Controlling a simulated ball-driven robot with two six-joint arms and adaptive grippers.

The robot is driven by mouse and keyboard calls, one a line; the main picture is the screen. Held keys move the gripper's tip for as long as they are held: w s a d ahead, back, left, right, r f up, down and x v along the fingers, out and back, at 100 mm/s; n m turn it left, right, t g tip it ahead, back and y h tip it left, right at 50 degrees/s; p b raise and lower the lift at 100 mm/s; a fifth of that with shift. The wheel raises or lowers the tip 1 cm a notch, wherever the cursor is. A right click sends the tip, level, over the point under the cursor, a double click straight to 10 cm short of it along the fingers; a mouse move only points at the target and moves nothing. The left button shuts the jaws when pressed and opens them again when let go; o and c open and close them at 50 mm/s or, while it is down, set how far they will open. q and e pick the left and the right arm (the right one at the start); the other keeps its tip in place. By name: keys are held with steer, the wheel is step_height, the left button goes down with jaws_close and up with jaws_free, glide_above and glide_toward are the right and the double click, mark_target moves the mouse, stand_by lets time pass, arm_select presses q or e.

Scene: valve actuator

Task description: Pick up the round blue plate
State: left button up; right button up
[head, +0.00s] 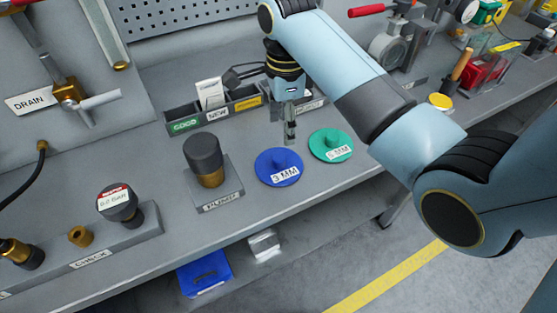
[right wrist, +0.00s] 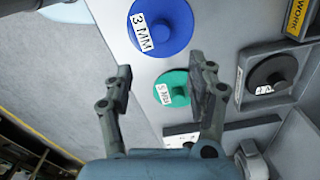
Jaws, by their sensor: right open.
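The round blue plate (head: 266,163) lies flat on the grey bench, with a raised knob in its middle and a white "3 MM" label. In the right wrist view the blue plate (right wrist: 176,22) is at the top, beyond the fingertips. My right gripper (head: 290,138) points down above the bench, just behind the blue plate in the head view. In the right wrist view its fingers (right wrist: 158,78) are spread apart with nothing between them touching; the green plate shows partly behind one finger. My left gripper is out of view.
A green plate (head: 318,141) with a "5 MM" label lies right of the blue one. A dark-capped plunger (head: 203,153) stands to the left. Labelled bins (head: 183,125) stand behind. The bench's front edge is close in front of the plates.

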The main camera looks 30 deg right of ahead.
glide_above(279, 157)
steer(key=f, duration=0.4)
steer(key=shift+s+d+f, duration=0.25)
steer(key=shift+d, duration=0.1)
steer(key=f, duration=0.5)
steer(key=shift+w+a+p, duration=0.2)
steer(key=shift+a+p, duration=0.1)
steer(key=shift+a, duration=0.1)
steer(key=shift+f, duration=0.5)
jaws_close()
